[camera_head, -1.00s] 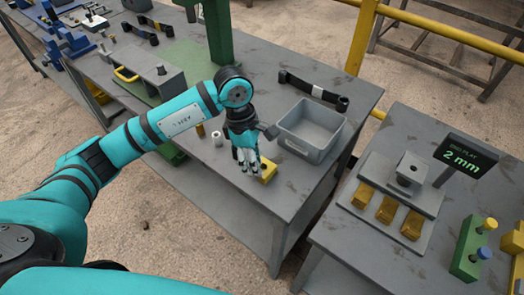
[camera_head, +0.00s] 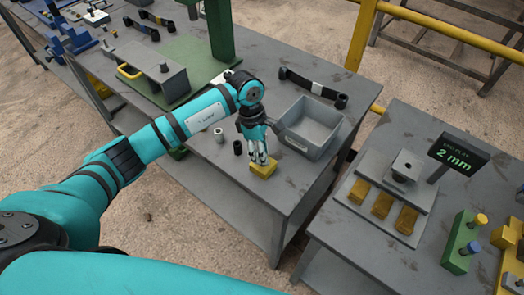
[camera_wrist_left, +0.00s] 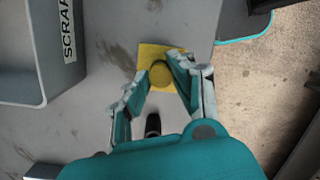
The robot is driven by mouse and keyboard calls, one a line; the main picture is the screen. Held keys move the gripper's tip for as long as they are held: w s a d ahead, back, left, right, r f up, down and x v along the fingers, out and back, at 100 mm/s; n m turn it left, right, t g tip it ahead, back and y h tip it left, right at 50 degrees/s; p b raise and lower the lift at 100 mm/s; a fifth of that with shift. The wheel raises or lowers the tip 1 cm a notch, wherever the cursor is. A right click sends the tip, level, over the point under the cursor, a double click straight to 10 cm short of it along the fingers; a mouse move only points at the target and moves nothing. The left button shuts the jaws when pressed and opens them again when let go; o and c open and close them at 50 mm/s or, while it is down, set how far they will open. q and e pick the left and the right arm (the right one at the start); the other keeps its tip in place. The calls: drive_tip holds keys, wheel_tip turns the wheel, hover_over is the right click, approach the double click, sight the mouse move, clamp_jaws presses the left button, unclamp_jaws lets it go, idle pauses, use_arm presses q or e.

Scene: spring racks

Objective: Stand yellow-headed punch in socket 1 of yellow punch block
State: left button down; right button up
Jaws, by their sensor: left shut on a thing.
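My right gripper is out of view.
A grey scrap bin (camera_head: 334,143) stands just right of the block. A black cylinder (camera_head: 237,147) and a pale grey cylinder (camera_head: 218,135) stand to its left. A second bench with a 2 mm display (camera_head: 455,155) is at the right, across a gap.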

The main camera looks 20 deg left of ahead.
use_arm(q)
drive_tip(key=c, duration=1.6)
unclamp_jaws()
drive_tip(key=shift+f, duration=0.2)
drive_tip(key=o, duration=0.5)
drive_tip(key=shift+r, duration=0.1)
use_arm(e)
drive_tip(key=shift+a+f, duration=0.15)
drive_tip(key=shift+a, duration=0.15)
use_arm(q)
drive_tip(key=shift+r, duration=0.15)
drive_tip(key=shift+a+r, duration=0.1)
drive_tip(key=shift+r, duration=0.15)
drive_tip(key=b+v, duration=0.2)
drive_tip(key=v, duration=0.9)
drive_tip(key=shift+r+b, duration=0.25)
drive_tip(key=shift+b, duration=0.1)
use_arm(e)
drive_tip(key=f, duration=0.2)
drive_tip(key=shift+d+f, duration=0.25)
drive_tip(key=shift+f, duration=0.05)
